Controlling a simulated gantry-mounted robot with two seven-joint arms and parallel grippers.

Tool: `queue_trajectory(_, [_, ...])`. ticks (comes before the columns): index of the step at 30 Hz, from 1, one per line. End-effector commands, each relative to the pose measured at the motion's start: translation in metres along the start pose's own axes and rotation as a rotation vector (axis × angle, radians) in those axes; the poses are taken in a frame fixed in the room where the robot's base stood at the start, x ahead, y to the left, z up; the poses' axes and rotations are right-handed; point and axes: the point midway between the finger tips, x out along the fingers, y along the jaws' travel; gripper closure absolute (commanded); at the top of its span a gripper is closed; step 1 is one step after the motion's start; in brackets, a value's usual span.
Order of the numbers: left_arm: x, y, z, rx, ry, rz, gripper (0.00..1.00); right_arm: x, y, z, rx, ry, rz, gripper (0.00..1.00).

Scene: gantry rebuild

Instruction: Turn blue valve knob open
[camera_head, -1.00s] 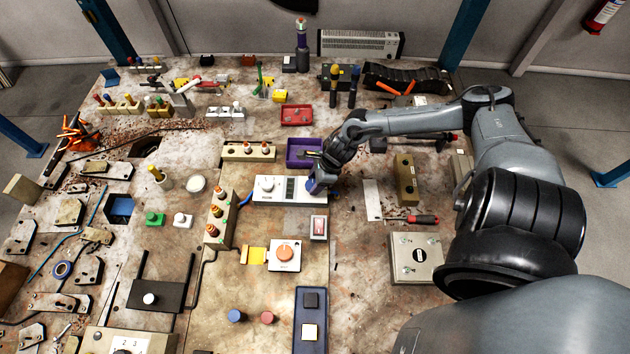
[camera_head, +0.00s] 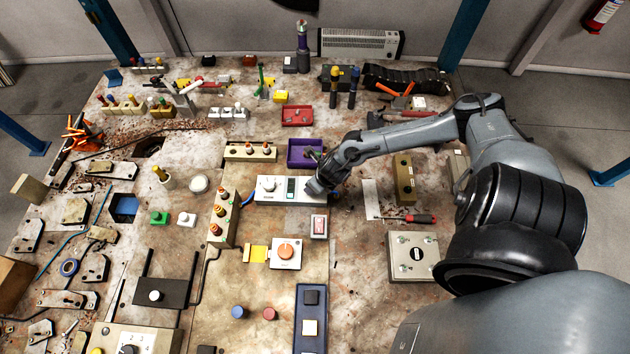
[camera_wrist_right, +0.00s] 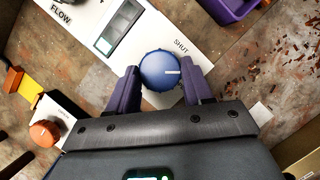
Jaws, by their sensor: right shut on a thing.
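The blue valve knob (camera_wrist_right: 161,70) is on the white panel (camera_wrist_right: 98,22) in the right wrist view. A white pointer line on the knob points to the right in that view, a little below the printed word SHUT. My right gripper (camera_wrist_right: 161,80) has its two purple fingers on either side of the knob, shut on it. In the head view my right gripper (camera_head: 318,186) covers the right end of the white panel (camera_head: 268,198) and hides the knob. My left gripper is not in view.
A purple bin (camera_head: 304,153) stands just behind the panel. Bare tabletop lies right of the panel.

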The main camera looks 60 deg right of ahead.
Motion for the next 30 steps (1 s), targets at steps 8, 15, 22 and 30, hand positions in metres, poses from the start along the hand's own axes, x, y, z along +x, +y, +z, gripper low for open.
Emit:
queue_trajectory(8, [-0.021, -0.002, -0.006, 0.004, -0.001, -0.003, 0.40, -0.004, 0.004, 0.003, 0.243, 0.000, -0.097, 0.80])
queue_trajectory(15, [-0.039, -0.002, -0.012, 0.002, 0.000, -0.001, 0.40, -0.004, 0.006, 0.003, 0.441, 0.001, -0.181, 0.80])
queue_trajectory(22, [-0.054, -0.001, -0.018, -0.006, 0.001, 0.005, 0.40, -0.002, 0.007, 0.003, 0.588, 0.001, -0.242, 0.80])
queue_trajectory(30, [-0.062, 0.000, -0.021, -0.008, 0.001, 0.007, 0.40, -0.001, 0.007, 0.003, 0.682, 0.001, -0.282, 0.80])
